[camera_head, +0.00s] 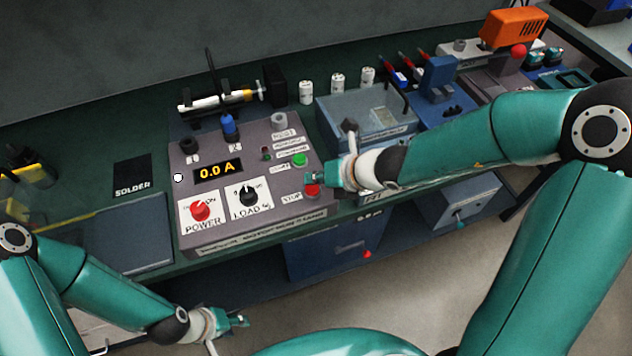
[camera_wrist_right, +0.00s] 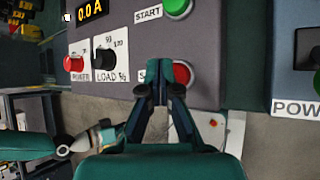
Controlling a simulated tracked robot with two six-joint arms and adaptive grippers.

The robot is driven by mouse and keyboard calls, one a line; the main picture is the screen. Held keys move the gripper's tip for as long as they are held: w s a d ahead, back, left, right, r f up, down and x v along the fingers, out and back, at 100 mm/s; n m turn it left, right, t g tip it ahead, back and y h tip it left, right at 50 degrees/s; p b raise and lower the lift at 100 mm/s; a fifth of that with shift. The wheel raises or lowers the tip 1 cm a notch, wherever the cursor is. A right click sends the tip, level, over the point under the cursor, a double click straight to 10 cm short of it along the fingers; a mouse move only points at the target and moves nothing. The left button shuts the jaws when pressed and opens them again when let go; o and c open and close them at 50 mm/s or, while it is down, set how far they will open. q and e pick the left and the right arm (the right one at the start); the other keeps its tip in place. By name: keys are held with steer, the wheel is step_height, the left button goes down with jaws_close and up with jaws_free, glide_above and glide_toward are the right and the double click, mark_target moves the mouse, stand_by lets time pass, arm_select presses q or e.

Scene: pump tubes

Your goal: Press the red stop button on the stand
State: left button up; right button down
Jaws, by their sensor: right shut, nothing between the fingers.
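The red stop button (camera_head: 313,190) sits at the front right corner of the grey control stand (camera_head: 262,205), beside a STOP label. In the right wrist view the red stop button (camera_wrist_right: 181,74) shows just right of my right gripper's fingertips. My right gripper (camera_head: 312,178) is shut and empty, right at the button; in the right wrist view its fingertips (camera_wrist_right: 160,92) partly cover the label. I cannot tell whether it touches the button. My left gripper (camera_head: 243,321) is low at the front left, away from the stand; its jaw state is unclear.
The green start button (camera_head: 299,160) sits behind the stop button. The red power knob (camera_head: 200,211) and black load knob (camera_head: 249,196) are on the same stand, with a 0.0 A display (camera_head: 217,171). A grey-blue box (camera_head: 365,112) stands close to the right.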

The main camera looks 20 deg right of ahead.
mark_target(315, 189)
step_height(315, 189, up, 5)
steer(key=p, duration=0.4)
steer(key=shift+p, duration=0.4)
stand_by(0.6)
steer(key=shift+s, duration=0.1)
